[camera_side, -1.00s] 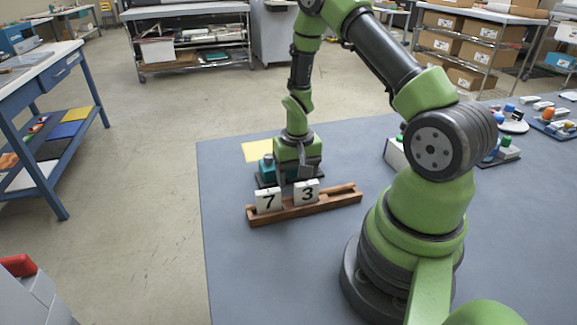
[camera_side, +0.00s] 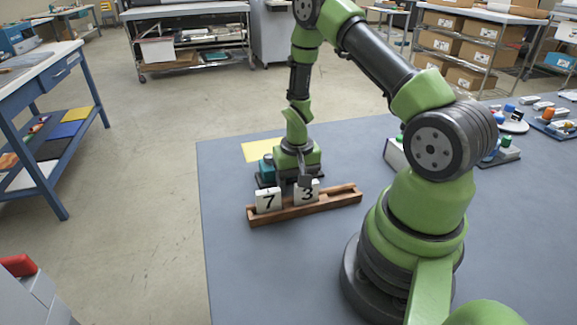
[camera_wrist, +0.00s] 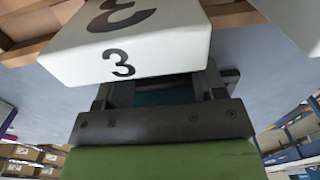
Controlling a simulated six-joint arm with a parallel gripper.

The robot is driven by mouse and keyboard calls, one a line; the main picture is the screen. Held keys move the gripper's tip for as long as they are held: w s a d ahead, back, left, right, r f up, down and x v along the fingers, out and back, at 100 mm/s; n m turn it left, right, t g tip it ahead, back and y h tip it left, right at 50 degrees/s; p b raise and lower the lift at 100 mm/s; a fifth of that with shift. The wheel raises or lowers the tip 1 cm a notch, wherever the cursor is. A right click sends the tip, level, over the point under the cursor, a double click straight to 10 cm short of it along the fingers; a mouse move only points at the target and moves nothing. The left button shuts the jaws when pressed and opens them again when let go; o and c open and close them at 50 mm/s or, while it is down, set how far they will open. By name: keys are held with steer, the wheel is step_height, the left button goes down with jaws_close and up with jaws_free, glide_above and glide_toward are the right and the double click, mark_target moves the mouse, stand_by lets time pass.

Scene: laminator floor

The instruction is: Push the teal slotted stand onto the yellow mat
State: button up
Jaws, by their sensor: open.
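The teal slotted stand (camera_side: 266,166) sits on a dark base on the blue-grey table, partly hidden by my gripper. The yellow mat (camera_side: 257,151) lies flat just behind it, at the table's far left edge. My gripper (camera_side: 293,187) points down between the stand and the wooden rack, open, with one finger overlapping the top of the "3" tile in the side view. In the wrist view, my gripper (camera_wrist: 163,92) is partly covered by the near white "3" tile. A dark teal patch (camera_wrist: 165,94) shows between the fingers. I cannot tell whether anything touches.
A wooden rack (camera_side: 330,202) holds a white "7" tile (camera_side: 268,201) and a white "3" tile (camera_side: 308,197) close in front of my gripper. Several small devices (camera_side: 505,150) stand at the right. The table left of the rack is clear.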

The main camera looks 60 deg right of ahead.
mark_target(292, 178)
steer(key=shift+r, duration=0.7)
steer(key=shift+w+d, duration=0.1)
steer(key=shift+w+d, duration=0.8)
steer(key=shift+w+d, duration=0.1)
stand_by(0.4)
steer(key=shift+w+d, duration=0.75)
steer(key=shift+d, duration=0.05)
steer(key=shift+w+d, duration=0.1)
steer(key=shift+w, duration=0.05)
steer(key=shift+w+d, duration=0.75)
steer(key=shift+w+d, duration=0.1)
steer(key=shift+w+d, duration=0.8)
